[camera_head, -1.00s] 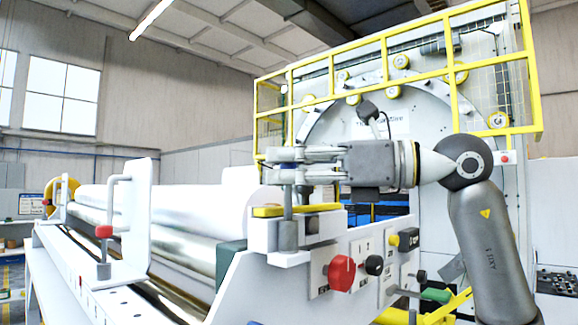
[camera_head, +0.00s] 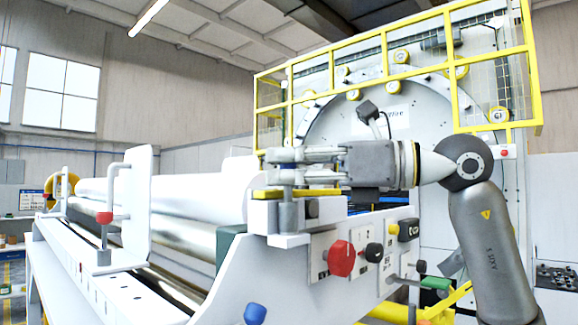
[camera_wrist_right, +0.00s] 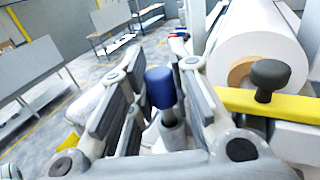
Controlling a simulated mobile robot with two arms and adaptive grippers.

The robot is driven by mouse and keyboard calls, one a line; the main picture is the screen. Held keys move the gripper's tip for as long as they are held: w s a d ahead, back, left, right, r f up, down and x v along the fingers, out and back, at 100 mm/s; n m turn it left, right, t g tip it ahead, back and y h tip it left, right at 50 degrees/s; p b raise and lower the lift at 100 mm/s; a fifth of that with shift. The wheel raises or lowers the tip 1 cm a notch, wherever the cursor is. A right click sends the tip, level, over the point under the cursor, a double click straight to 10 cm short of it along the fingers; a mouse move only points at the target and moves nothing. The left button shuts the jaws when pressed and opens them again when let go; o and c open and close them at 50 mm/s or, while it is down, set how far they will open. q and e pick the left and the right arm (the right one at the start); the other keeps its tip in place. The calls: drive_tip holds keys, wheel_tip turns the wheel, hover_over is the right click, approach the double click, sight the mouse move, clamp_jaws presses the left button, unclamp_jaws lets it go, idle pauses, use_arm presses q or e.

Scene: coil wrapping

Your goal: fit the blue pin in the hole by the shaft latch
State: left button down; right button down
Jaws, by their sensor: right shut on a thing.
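My right gripper (camera_head: 287,166) is shut on the blue pin (camera_wrist_right: 160,87), whose blue head shows between the fingers in the wrist view. In the head view the fingers mostly cover the head. The pin is upright, its grey shank over a grey socket (camera_head: 288,216) at the machine's end; the shank's lower end appears to be inside the socket, but how deep I cannot tell. The yellow shaft latch (camera_wrist_right: 240,101) lies right beside the gripper, with a dark knob (camera_wrist_right: 269,76) on it in the wrist view. My left gripper is not in view.
A red-topped pin (camera_head: 104,218) stands by a white plate at left. A white roll (camera_head: 190,196) lies behind the latch. A red knob (camera_head: 341,258) and other controls sit on the panel below. A blue knob (camera_head: 255,314) shows at the bottom edge.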

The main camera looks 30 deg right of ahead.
drive_tip(key=shift+f, duration=0.4)
drive_tip(key=c, duration=1.3)
unclamp_jaws()
drive_tip(key=shift+o, duration=0.2)
drive_tip(key=shift+d, duration=0.1)
drive_tip(key=v, duration=1.2)
drive_tip(key=shift+r, duration=0.1)
